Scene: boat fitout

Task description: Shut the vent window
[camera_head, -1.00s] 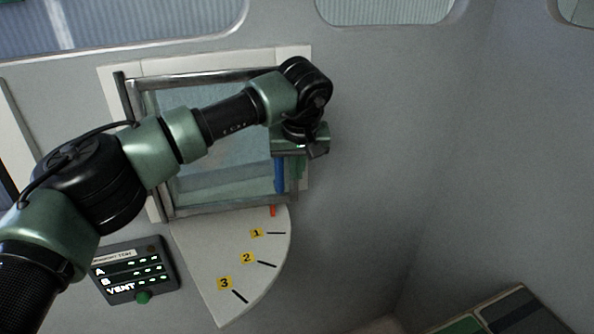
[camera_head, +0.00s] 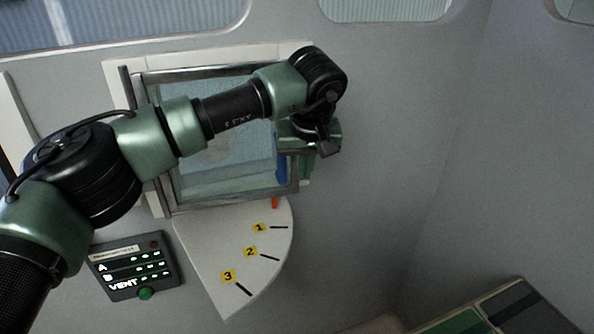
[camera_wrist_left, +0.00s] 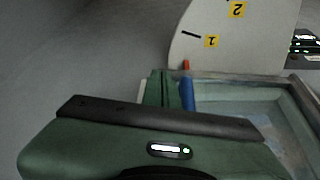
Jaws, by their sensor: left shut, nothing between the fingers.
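The vent window (camera_head: 225,146) is a grey-framed pane in a pale wall opening, partly hidden behind my left arm. Its frame stands slightly off the opening. A blue upright handle (camera_head: 281,170) is at its right edge; it also shows in the wrist view (camera_wrist_left: 187,95). An orange-red pointer (camera_head: 275,202) under that edge lies just above mark 1 on the pale quarter-round scale (camera_head: 215,245). My left gripper (camera_head: 306,166) is shut and empty, right beside the handle on its outer side; its green fingers show in the wrist view (camera_wrist_left: 164,88). Whether they touch the handle is unclear.
A dark panel (camera_head: 120,285) with lit rows A, B and VENT and a green knob (camera_head: 146,293) is on the wall at lower left. A green and dark box-like surface (camera_head: 500,315) is at lower right. The wall right of the window is clear.

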